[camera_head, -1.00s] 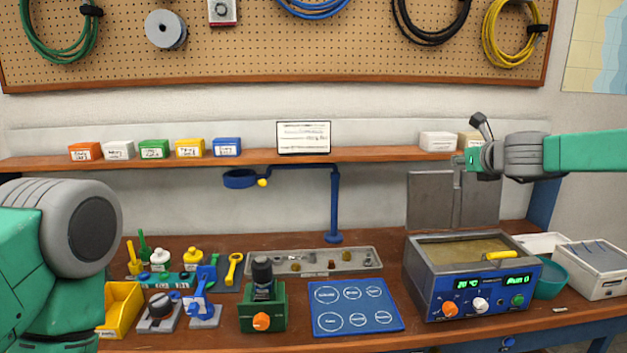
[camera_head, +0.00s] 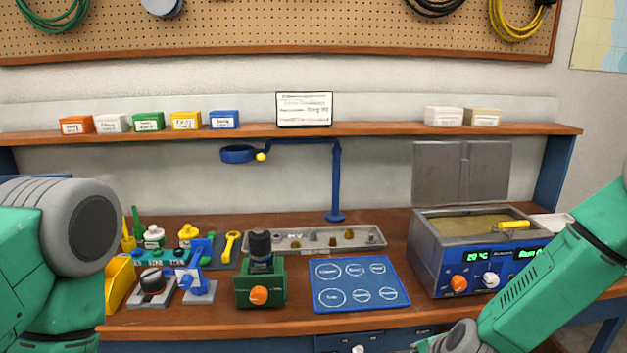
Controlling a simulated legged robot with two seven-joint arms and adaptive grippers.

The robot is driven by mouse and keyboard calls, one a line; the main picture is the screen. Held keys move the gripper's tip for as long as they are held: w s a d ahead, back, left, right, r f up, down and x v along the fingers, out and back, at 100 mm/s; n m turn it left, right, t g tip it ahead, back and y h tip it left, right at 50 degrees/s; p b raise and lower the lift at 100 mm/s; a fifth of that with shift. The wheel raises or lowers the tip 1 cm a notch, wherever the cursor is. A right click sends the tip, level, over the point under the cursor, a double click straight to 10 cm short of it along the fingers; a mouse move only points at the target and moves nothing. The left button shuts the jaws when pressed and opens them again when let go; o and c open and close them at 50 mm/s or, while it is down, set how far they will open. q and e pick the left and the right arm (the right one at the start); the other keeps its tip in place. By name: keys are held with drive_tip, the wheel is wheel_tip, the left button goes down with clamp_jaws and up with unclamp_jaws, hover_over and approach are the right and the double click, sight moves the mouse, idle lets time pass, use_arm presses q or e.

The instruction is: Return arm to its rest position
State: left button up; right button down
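My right arm comes in from the right edge as a green link (camera_head: 540,285) and slopes down to the bottom edge, in front of the right end of the bench. Its grey joint shows at the bottom, and its gripper is out of the picture. My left arm stands at the left edge, with a grey round joint (camera_head: 85,225) and green links. Its gripper is not in the picture either.
The bench (camera_head: 215,322) holds a green fixture with a black-topped part (camera_head: 260,282), a blue circle-marked mat (camera_head: 358,296), a metal parts tray (camera_head: 290,242) and a bath unit (camera_head: 427,268). My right arm hides part of the bath unit. A blue stand (camera_head: 336,185) rises behind.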

drive_tip(key=s+d+f+n+g+b, duration=0.1)
drive_tip(key=s+f+n+g+b, duration=0.1)
drive_tip(key=s+f+n, duration=0.5)
drive_tip(key=s+d+f+n+g+b, duration=0.1)
drive_tip(key=s+f+b, duration=0.1)
drive_tip(key=s+f, duration=0.6)
drive_tip(key=s+d+n+g+h+b, duration=0.1)
drive_tip(key=s+d+n, duration=0.1)
drive_tip(key=s, duration=0.7)
drive_tip(key=s+d+f+n+g+b, duration=0.1)
drive_tip(key=s+d+n+g+b, duration=0.1)
drive_tip(key=s+n, duration=0.3)
drive_tip(key=s+d, duration=0.1)
drive_tip(key=s, duration=0.3)
drive_tip(key=shift+s+n+h, duration=0.15)
drive_tip(key=shift+n+h, duration=0.15)
drive_tip(key=shift+h, duration=0.1)
drive_tip(key=shift+f, duration=0.1)
